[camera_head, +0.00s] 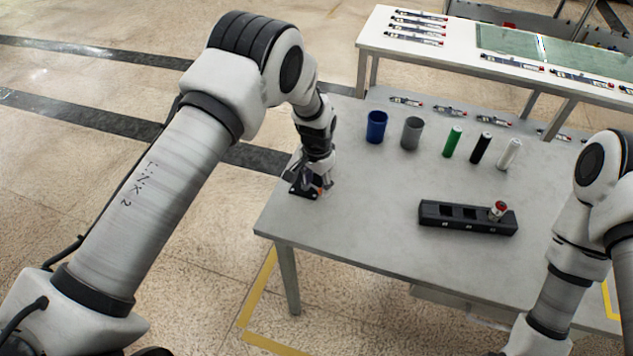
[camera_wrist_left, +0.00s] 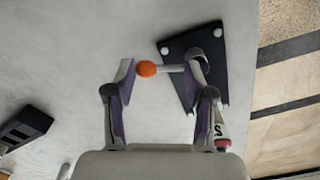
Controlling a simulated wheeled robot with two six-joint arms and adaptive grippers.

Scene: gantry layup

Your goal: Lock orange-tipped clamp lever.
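The clamp is a small black plate (camera_wrist_left: 190,62) with pale bolt heads, fixed near the left edge of the table. Its lever is a light rod (camera_wrist_left: 173,68) with an orange ball tip (camera_wrist_left: 146,69), lying across the plate and pointing left in the left wrist view. My left gripper (camera_wrist_left: 161,70) is open, with the orange tip and rod between its two fingers. I cannot tell whether either finger touches. In the head view my left gripper (camera_head: 312,186) is low over the clamp and mostly hides it. My right gripper is out of view.
A black slotted block (camera_head: 467,218) holds a red-and-white piece (camera_head: 497,210). Behind stand a blue cup (camera_head: 376,127), a grey cup (camera_head: 411,134) and green, black and white cylinders (camera_head: 480,148). A second table (camera_head: 445,58) stands behind.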

